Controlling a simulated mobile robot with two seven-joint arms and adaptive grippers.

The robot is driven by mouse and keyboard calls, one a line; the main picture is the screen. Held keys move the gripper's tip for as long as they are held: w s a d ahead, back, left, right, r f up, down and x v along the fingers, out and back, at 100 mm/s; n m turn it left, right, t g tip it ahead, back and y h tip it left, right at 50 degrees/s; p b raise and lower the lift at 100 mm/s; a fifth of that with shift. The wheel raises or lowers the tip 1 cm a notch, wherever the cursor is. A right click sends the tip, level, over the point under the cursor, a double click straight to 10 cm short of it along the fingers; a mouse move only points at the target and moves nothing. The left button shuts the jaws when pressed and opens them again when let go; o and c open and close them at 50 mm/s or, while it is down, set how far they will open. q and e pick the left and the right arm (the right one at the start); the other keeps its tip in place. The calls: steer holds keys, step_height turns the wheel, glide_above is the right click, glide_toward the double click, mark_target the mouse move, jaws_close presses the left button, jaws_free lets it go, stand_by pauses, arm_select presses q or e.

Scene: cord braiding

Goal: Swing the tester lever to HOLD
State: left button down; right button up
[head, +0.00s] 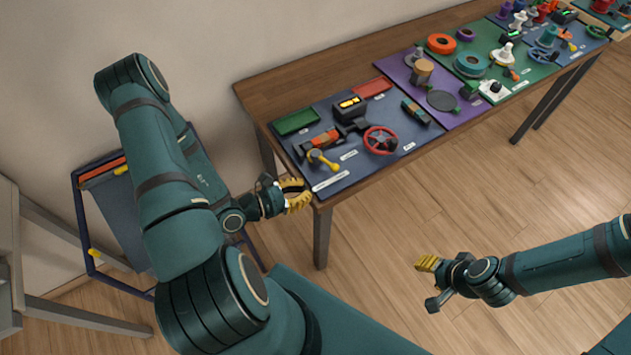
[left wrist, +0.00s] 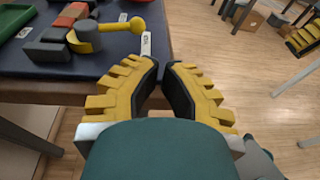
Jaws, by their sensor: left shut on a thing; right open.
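The tester lever (head: 322,160), a yellow bar with a round knob, sits at the near left corner of the blue board. It also shows in the left wrist view (left wrist: 115,27), its knob to the right. The dark tester body with an orange block (head: 326,138) is behind it. A white label (left wrist: 146,44) is by the knob, its text too small to read. My left gripper (head: 300,194) is beside the table's near left corner, apart from the lever. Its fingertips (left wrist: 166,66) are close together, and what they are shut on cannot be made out. My right gripper (head: 428,268) is open over the floor.
The blue board (head: 352,172) also holds a red handwheel (head: 381,140), a box with a lit display (head: 350,104), and green (head: 296,121) and red (head: 372,88) trays. Purple (head: 408,76) and green boards with more parts lie further right.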

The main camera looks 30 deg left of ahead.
arm_select(q)
steer(key=s, duration=0.4)
steer(key=g+y+p, duration=0.3)
steer(key=g, duration=0.2)
glide_toward(322, 176)
steer(key=w+b, duration=0.1)
steer(key=w+d+f+b, duration=0.1)
steer(key=shift+w+d+f, duration=0.2)
steer(key=shift+w+d, duration=0.05)
steer(key=shift+w, duration=0.1)
steer(key=w+d, duration=0.1)
steer(key=w+f, duration=0.1)
steer(key=w, duration=0.1)
steer(key=shift+d, duration=0.4)
steer(key=shift+w+d+f, duration=0.1)
steer(key=shift+w+d, duration=0.2)
steer(key=shift+w, duration=0.1)
steer(key=shift+w+d, duration=0.1)
